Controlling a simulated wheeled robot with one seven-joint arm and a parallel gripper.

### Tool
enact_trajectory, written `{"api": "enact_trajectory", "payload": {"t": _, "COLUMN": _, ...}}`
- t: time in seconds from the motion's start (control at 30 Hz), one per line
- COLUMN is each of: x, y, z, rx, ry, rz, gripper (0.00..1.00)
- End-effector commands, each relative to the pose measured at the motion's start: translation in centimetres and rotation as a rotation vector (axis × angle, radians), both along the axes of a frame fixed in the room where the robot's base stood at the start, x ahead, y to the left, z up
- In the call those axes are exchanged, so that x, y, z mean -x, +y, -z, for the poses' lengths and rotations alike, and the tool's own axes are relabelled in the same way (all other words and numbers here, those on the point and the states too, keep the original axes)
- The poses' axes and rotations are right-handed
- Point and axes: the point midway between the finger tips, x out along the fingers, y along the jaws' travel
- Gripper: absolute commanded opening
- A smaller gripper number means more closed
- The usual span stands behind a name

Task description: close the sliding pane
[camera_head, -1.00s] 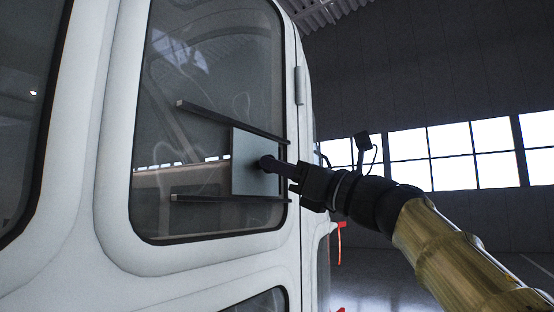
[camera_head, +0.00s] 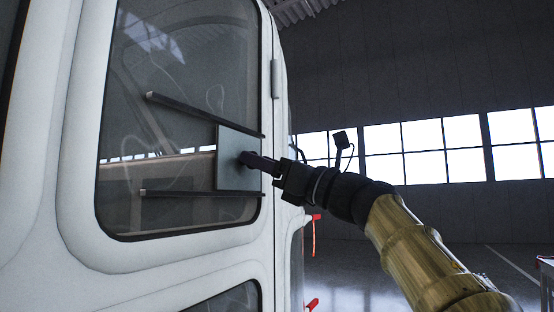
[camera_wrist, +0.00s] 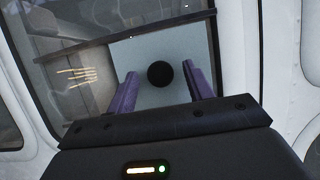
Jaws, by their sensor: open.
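The sliding pane (camera_head: 229,170) is a pale grey-blue panel between two dark rails on the helicopter door window. The upper rail (camera_head: 200,113) and lower rail (camera_head: 190,193) run to the left of it. The pane sits at the right end of the rails. A round dark knob (camera_wrist: 160,74) is on the pane. My gripper (camera_head: 254,161) is at the knob, and in the wrist view its two purple fingers (camera_wrist: 160,92) stand apart with the knob between and just beyond them. I cannot tell whether a finger touches the knob.
The white door frame (camera_head: 78,200) surrounds the window (camera_head: 160,60). A hinge (camera_head: 275,78) is at the door's right edge. A red strip (camera_head: 313,235) hangs to the right of the door. The hangar floor (camera_head: 380,275) at right looks clear.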

Motion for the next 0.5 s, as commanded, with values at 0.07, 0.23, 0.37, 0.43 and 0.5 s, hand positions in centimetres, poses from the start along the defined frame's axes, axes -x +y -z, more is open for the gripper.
{"api": "enact_trajectory", "payload": {"t": 0.07, "x": 0.0, "y": -0.2, "z": 0.1, "rx": 0.001, "ry": 0.000, "rz": 0.002, "gripper": 0.52}}
{"api": "enact_trajectory", "payload": {"t": 0.23, "x": 0.3, "y": -1.2, "z": 0.9, "rx": 0.000, "ry": 0.000, "rz": 0.003, "gripper": 0.52}}
{"api": "enact_trajectory", "payload": {"t": 0.37, "x": 1.1, "y": -2.9, "z": 1.8, "rx": 0.001, "ry": -0.002, "rz": 0.005, "gripper": 0.52}}
{"api": "enact_trajectory", "payload": {"t": 0.43, "x": 1.6, "y": -4.0, "z": 2.3, "rx": 0.001, "ry": -0.002, "rz": 0.005, "gripper": 0.52}}
{"api": "enact_trajectory", "payload": {"t": 0.5, "x": 2.1, "y": -5.1, "z": 2.8, "rx": 0.001, "ry": -0.002, "rz": 0.004, "gripper": 0.52}}
